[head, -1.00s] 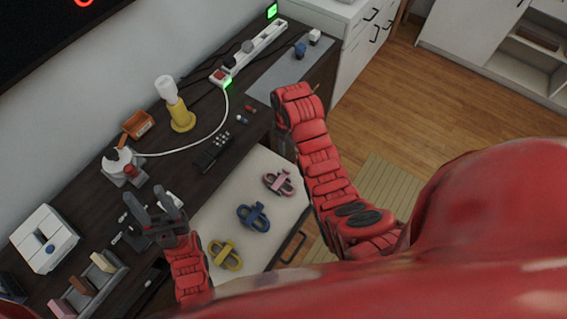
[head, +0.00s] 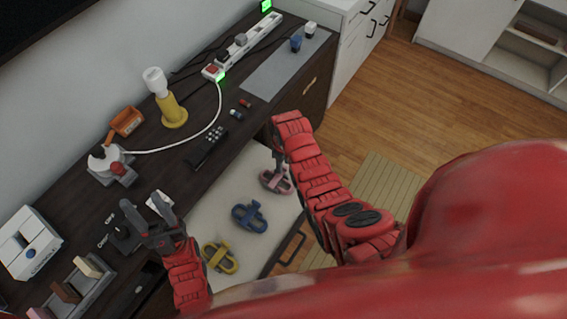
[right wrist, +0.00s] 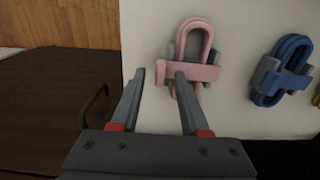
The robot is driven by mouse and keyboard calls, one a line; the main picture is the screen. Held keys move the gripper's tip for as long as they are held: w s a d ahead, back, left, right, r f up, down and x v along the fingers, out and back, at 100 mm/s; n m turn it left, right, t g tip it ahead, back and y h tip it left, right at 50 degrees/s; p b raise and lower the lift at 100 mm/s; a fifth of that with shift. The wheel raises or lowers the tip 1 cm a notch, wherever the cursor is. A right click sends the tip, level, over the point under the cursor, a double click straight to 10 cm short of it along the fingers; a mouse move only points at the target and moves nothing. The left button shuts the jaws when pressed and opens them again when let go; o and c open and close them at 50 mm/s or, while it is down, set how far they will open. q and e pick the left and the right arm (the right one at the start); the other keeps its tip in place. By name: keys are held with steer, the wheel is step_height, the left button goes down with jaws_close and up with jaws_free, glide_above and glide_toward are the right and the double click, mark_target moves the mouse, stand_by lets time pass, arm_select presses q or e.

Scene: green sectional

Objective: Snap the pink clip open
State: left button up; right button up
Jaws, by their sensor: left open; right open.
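The pink clip (head: 277,181) lies at the right end of a row of clips in a pale open drawer. In the right wrist view the pink clip (right wrist: 188,62) shows a loop and a crossbar with grey parts. My right gripper (right wrist: 160,76) is open and empty, just in front of it; one fingertip overlaps the crossbar in the picture, and I cannot tell whether it touches. In the head view my right gripper (head: 279,160) is above the pink clip and partly hidden by its arm. My left gripper (head: 150,212) is open and empty above the dark desk.
A blue clip (head: 250,216) and a yellow clip (head: 219,257) lie in the drawer (head: 215,205). The desk holds a remote (head: 206,147), a yellow-based lamp (head: 172,108), a power strip (head: 243,45) and a white box (head: 28,243). The drawer's far strip is bare.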

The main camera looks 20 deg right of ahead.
steer(key=shift+f, duration=0.3)
jaws_close()
stand_by(1.4)
